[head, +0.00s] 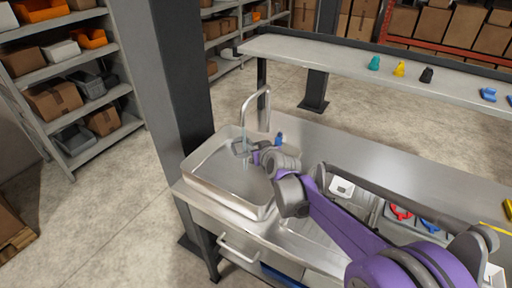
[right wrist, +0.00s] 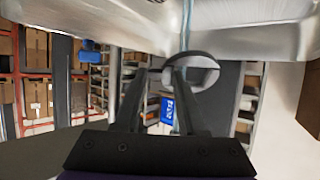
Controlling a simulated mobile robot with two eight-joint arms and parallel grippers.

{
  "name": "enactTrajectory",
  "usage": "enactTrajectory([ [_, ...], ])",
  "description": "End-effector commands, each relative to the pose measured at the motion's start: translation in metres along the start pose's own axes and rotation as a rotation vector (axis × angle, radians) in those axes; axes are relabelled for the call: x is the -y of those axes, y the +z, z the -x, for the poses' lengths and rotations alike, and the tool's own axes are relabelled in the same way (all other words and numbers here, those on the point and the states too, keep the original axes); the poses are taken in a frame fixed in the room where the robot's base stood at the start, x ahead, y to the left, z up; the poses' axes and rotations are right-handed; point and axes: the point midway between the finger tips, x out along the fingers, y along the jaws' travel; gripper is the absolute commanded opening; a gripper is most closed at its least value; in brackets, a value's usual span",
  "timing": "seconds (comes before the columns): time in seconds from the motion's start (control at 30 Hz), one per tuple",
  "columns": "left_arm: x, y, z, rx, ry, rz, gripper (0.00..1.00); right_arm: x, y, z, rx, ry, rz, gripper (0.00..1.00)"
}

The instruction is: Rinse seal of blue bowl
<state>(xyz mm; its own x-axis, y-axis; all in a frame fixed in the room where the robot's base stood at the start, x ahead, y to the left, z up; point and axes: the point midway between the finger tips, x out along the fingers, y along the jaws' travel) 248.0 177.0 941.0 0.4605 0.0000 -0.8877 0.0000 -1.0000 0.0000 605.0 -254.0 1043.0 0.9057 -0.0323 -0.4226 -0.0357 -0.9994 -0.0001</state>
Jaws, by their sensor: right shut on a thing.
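My right gripper (head: 243,149) is over the sink basin (head: 193,172), under the tap (head: 258,92). In the right wrist view its fingers (right wrist: 180,75) are shut on a round, pale grey ring-like piece (right wrist: 207,76), which looks like the seal. A thin, clear stream of water (head: 245,124) seems to come down at the gripper. A blue tag-like piece with white marks (right wrist: 167,110) shows between the fingers; I cannot tell whether it is attached to the ring. I cannot make out a whole blue bowl. My left gripper is not in view.
A small blue item (head: 279,139) stands behind the basin. A tray right of my arm holds a red part (head: 401,212) and a blue part (head: 430,225). Teal (head: 374,63), yellow (head: 399,69) and black (head: 426,75) pieces stand on the raised shelf (head: 320,55).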

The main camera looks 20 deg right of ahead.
Motion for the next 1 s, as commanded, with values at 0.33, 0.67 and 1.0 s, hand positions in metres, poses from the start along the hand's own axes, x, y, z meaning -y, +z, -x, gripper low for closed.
enactTrajectory([
  [0.33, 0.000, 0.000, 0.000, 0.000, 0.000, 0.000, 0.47, 0.000, 0.000, 0.000, 0.000, 0.000, 0.000, 0.00],
  [0.67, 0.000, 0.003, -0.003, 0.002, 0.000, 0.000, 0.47, 0.013, 0.003, 0.010, 0.000, -0.002, 0.002, 0.00],
  [1.0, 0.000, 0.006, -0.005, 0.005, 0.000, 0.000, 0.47, 0.039, 0.006, 0.033, 0.001, -0.002, 0.003, 0.00],
])
